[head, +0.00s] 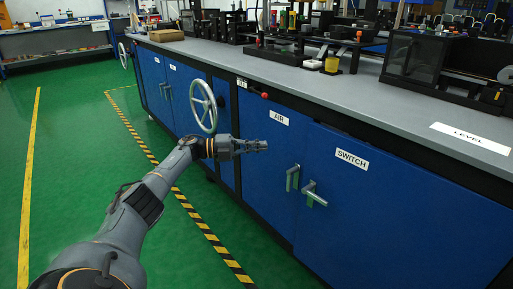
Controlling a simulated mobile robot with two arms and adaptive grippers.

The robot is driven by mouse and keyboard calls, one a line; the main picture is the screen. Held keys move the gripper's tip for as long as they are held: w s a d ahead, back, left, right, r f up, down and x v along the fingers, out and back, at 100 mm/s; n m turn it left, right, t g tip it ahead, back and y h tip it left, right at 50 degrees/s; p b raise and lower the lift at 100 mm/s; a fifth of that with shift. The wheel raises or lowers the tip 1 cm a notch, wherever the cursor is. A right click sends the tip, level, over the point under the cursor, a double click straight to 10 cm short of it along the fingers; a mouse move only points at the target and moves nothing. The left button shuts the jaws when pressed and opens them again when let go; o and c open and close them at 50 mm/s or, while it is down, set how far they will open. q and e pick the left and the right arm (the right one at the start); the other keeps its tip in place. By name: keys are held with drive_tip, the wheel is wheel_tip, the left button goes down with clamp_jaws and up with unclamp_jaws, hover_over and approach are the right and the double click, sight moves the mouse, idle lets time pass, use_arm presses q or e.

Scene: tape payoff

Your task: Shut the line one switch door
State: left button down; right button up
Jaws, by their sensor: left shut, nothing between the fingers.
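The blue switch door (400,213), with a white SWITCH label (352,158), is on the right of the long bench front. My left gripper (262,145) is shut and empty, pointing right in front of the AIR door, left of both handles. It appears clear of the switch door. My right gripper is not in view.
A grey handwheel (203,106) sticks out from the bench just behind my left wrist. The grey worktop (330,88) carries machines and a LEVEL plate (469,138). The green floor (75,150) is open on the left, with a yellow-black stripe along the bench.

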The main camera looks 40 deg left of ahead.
use_arm(q)
drive_tip(key=d+f+n+t+y+p, duration=0.1)
drive_tip(key=d+f+n+t+y, duration=0.15)
drive_tip(key=d+y, duration=0.25)
drive_tip(key=s+d+r+n+t+y+p, duration=0.1)
drive_tip(key=s+d+r+n+y, duration=0.1)
drive_tip(key=s+d+y, duration=0.15)
drive_tip(key=s+d+r+n+t+y, duration=0.1)
drive_tip(key=s+d+r+n+y, duration=0.1)
drive_tip(key=s+d+n, duration=0.15)
approach(314, 148)
drive_tip(key=shift+m+h, duration=0.25)
drive_tip(key=shift+m, duration=0.15)
drive_tip(key=w, duration=0.5)
drive_tip(key=shift+w+d, duration=0.15)
drive_tip(key=shift+d, duration=0.15)
drive_tip(key=shift+w, duration=0.6)
drive_tip(key=shift+w+d, duration=0.1)
drive_tip(key=shift+w, duration=0.15)
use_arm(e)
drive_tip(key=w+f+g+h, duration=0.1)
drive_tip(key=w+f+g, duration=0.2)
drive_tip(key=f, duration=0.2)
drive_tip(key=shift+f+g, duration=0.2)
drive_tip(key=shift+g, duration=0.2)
